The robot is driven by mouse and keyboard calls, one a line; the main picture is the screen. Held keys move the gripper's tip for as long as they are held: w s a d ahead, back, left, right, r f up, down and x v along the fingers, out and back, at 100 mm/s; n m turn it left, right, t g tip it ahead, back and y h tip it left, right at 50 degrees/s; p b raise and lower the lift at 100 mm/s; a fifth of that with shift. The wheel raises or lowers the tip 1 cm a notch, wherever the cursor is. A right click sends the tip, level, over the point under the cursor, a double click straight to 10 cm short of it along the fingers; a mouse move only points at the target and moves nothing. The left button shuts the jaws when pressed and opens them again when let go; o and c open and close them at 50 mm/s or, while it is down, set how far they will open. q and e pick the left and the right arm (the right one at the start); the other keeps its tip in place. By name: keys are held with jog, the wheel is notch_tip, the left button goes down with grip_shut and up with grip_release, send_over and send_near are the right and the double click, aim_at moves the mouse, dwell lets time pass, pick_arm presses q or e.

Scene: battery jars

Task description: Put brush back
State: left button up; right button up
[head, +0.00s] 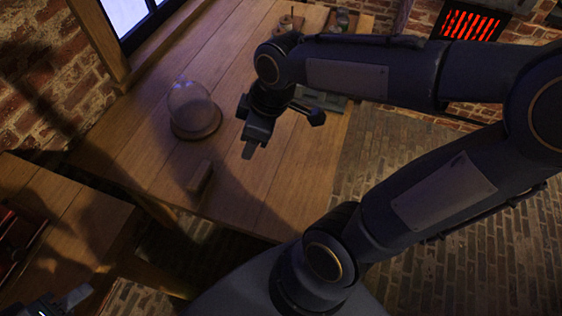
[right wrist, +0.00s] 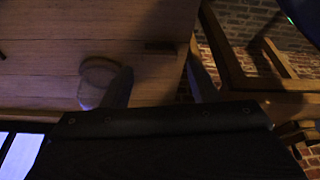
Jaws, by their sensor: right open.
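A small brown block-shaped thing (head: 200,177) lies near the front edge of the wooden table (head: 290,175). It may be the brush, but no bristles can be made out. A dark bar (right wrist: 160,45), perhaps the same thing, shows in the right wrist view. My right gripper (head: 251,149) is above the table, to the right of this thing, open and apparently empty. Its dark fingers also show in the right wrist view (right wrist: 160,80). At the bottom left edge, a cut-off part seems to be my left gripper (head: 50,306); its jaws are not clear.
A glass dome (head: 193,108) on a round base stands left of my right gripper. A grey-green tray (head: 320,101) is partly behind my arm. Small items (head: 290,22) sit at the far end. A side table (head: 75,210) stands left. The front right tabletop is clear.

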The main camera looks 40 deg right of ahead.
jog(key=s+m+t+y, duration=0.1)
jog(key=s+m+t, duration=0.1)
jog(key=s+m, duration=0.7)
jog(key=shift+s+r+m+t, duration=0.25)
jog(key=shift+m+t, duration=0.15)
jog(key=shift+m, duration=0.2)
